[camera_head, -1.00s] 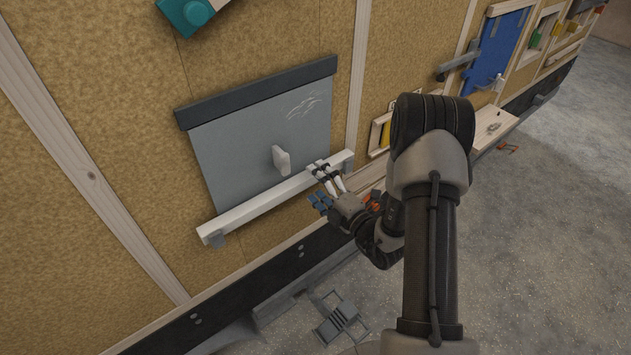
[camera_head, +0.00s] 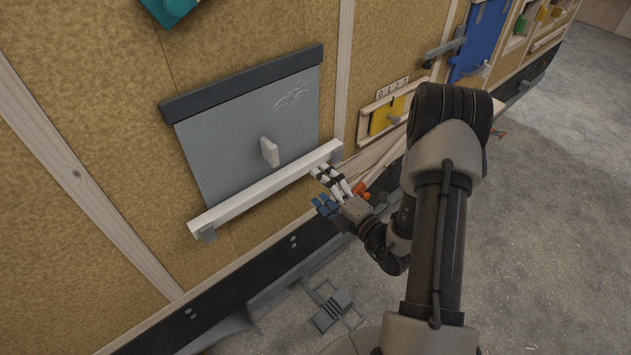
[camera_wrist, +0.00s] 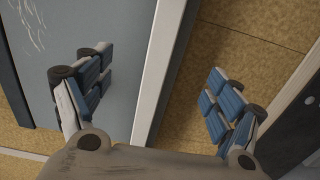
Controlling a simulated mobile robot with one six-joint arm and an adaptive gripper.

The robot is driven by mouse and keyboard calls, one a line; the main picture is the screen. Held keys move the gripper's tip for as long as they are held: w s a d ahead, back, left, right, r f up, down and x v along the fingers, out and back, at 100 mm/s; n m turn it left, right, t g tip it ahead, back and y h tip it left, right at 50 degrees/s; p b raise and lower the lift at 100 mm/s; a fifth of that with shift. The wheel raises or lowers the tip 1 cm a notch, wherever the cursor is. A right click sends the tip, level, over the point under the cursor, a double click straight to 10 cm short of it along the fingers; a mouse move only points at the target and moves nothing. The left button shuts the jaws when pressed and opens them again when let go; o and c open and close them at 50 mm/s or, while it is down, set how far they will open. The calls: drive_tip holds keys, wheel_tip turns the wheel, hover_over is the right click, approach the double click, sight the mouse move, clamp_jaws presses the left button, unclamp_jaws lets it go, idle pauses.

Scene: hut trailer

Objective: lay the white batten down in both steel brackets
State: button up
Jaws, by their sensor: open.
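The white batten (camera_head: 265,190) lies lengthwise along the bottom edge of a grey panel on the wall, rising to the right in the head view. Its left end rests at a grey steel bracket (camera_head: 207,234). A small grey piece, seemingly the other bracket (camera_head: 337,156), shows at its right end; how deep the batten sits there I cannot tell. My gripper (camera_head: 324,188) is open, just below and in front of the batten's right part. In the wrist view, the batten (camera_wrist: 167,55) runs between the spread blue-padded fingers (camera_wrist: 155,92), with clear gaps to both.
The grey panel (camera_head: 230,135) has a pale knob (camera_head: 269,152) and a dark top bar (camera_head: 240,84). A yellow panel (camera_head: 386,116) and a wooden ledge (camera_head: 375,158) are to the right. Open floor (camera_head: 560,230) lies right of my arm.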

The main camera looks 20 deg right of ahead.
drive_tip(key=shift+v, duration=2.1)
drive_tip(key=shift+a, duration=0.1)
drive_tip(key=s+a+r+n+g+y+b, duration=0.2)
drive_tip(key=a+r+n+g+y, duration=0.25)
drive_tip(key=a+n, duration=0.35)
drive_tip(key=s+a+r+n+g+y+b, duration=0.25)
drive_tip(key=a+n+g+y, duration=0.2)
drive_tip(key=a+n, duration=0.35)
drive_tip(key=s+a+n+g+h+b, duration=0.1)
drive_tip(key=s+a+n+g+b, duration=0.1)
drive_tip(key=s+a+n+g, duration=0.25)
drive_tip(key=s+a+n+g+b, duration=0.1)
drive_tip(key=s+a+n+g, duration=0.15)
drive_tip(key=s+n, duration=0.45)
drive_tip(key=s+d+f+n+g+h+b, duration=0.1)
drive_tip(key=s+d+f+n+h+b, duration=0.35)
drive_tip(key=s+n+h, duration=0.65)
drive_tip(key=w+d+r+n+t+h+b, duration=0.1)
drive_tip(key=w+d+n+t, duration=0.3)
drive_tip(key=d+n, duration=0.4)
drive_tip(key=n+h+b, duration=0.1)
drive_tip(key=n, duration=0.3)
drive_tip(key=shift+r+t+h+b, duration=0.3)
drive_tip(key=shift+r+b, duration=0.1)
